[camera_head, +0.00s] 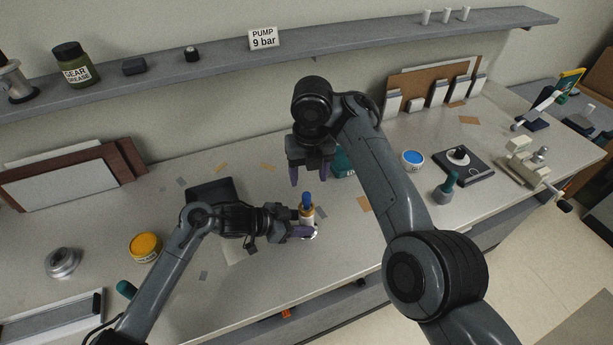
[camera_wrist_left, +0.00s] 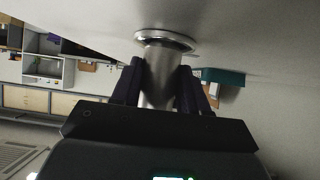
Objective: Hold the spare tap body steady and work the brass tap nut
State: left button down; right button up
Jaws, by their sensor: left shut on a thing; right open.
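The spare tap body (camera_wrist_left: 162,75) is a grey metal cylinder with a shiny round base flange, seen upside down in the left wrist view. In the head view it stands on the worktop with the brass tap nut (camera_head: 307,212) near its top and a blue piece (camera_head: 307,199) above that. My left gripper (camera_head: 305,231) is shut around the tap body low down, below the nut, with one dark finger on each side. My right gripper (camera_head: 309,177) is open and empty, fingers pointing down, above and just behind the tap. The gripper hides much of the body in the head view.
A dark tray (camera_head: 212,187) lies behind my left forearm. A yellow-topped tub (camera_head: 145,246) is at left, a blue-topped tub (camera_head: 412,160) at right. A teal container (camera_head: 342,163) stands partly hidden behind my right arm. A grey shelf (camera_head: 350,42) runs along the wall.

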aim_at(306, 202)
jog(key=shift+s+a+r+n+g, duration=0.1)
jog(key=shift+s+a+n+g, duration=0.15)
jog(key=shift+s+n, duration=0.45)
jog(key=shift+s+f, duration=0.1)
jog(key=shift+f, duration=0.2)
notch_tip(306, 202, down, 8)
jog(key=shift+f, duration=0.2)
jog(key=shift+c, duration=0.2)
jog(key=shift+r, duration=0.1)
jog(key=c, duration=0.7)
jog(key=o, duration=0.7)
